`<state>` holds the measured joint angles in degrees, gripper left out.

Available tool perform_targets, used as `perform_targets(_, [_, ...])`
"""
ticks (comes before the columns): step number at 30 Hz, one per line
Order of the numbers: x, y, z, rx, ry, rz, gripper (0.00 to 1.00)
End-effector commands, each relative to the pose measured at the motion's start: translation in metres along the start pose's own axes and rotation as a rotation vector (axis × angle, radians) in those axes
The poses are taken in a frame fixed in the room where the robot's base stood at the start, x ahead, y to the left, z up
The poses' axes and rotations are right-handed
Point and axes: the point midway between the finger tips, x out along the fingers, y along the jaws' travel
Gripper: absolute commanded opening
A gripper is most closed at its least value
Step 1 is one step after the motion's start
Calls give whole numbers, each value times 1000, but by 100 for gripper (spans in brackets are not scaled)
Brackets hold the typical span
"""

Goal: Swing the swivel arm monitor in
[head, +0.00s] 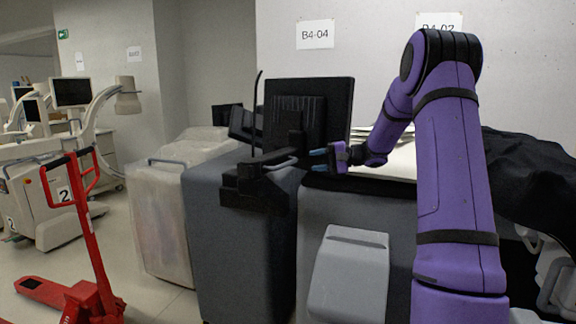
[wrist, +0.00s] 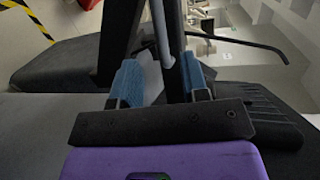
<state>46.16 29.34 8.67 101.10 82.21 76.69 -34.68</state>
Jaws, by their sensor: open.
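The swivel arm monitor (head: 308,112) is a black screen seen from behind, above a dark grey covered cart. Its black mount (head: 262,188) sits at the cart's upper front, with a short grey handle (head: 283,164) pointing right. My gripper (head: 326,157) is just right of the handle's end, level with the monitor's lower edge. In the wrist view my gripper (wrist: 160,78) is open. The blue fingers are apart, with the grey handle (wrist: 160,35) and a dark upright part between them in the picture. I cannot tell whether either finger touches it.
A grey covered cart (head: 239,230) stands below the monitor, with a translucent-covered cart (head: 160,215) to its left. A red pallet jack (head: 85,235) stands at the left. A black cover (head: 530,175) drapes the right side. Open floor (head: 150,295) lies at the lower left.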

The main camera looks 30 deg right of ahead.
Motion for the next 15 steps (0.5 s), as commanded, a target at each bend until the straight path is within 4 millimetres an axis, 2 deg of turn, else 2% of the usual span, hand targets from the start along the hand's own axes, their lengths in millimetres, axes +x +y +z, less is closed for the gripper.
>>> perform_targets(9, [56, 1, 2, 1, -6, 2, 41])
perform_targets(15, [84, 0, 1, 1, -3, 3, 41])
